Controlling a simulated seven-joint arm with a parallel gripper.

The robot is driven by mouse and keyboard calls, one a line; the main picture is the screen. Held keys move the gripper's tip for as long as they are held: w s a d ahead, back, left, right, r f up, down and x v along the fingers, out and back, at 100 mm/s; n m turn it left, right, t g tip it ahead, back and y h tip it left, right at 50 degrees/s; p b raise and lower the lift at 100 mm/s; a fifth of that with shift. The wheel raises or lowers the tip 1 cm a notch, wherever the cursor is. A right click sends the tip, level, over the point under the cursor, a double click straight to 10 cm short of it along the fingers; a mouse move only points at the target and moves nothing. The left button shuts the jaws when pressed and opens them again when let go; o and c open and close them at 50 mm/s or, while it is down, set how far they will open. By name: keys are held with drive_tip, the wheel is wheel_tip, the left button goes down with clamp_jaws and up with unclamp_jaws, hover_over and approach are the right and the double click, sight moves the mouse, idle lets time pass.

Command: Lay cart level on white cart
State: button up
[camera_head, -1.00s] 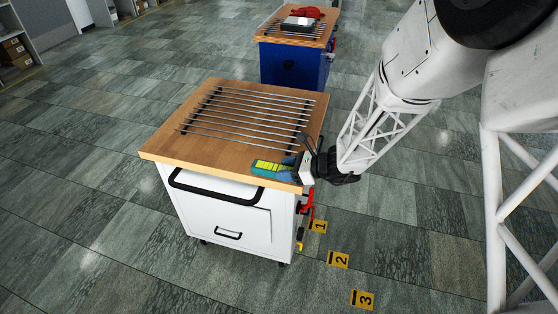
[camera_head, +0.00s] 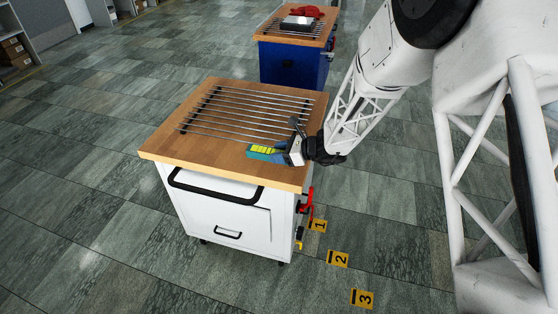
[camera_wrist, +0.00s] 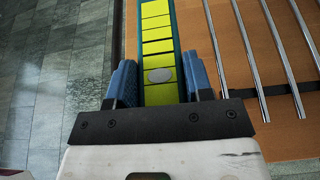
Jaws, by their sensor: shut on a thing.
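The cart level is a teal bar with yellow-green segments and a grey oval spot (camera_wrist: 158,75); in the head view the level (camera_head: 261,151) is over the front right part of the wooden top. My gripper (camera_head: 286,154) is shut on the level, with blue fingers on both sides of it in the wrist view (camera_wrist: 160,88). The white cart (camera_head: 228,215) has a wooden top (camera_head: 170,147) with several metal rods (camera_head: 245,112) across its back part. I cannot tell whether the level touches the wood.
A blue cart (camera_head: 290,63) with a wooden top, a pale box (camera_head: 297,22) and a red item (camera_head: 308,11) stands behind. Red tools (camera_head: 304,203) hang on the white cart's right side. Yellow floor markers (camera_head: 338,259) lie to the right. The front left wood is bare.

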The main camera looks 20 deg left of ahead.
drive_tip(key=shift+f, duration=1.75)
drive_tip(key=o, duration=1)
drive_tip(key=shift+f, duration=0.1)
drive_tip(key=shift+v, duration=6.05)
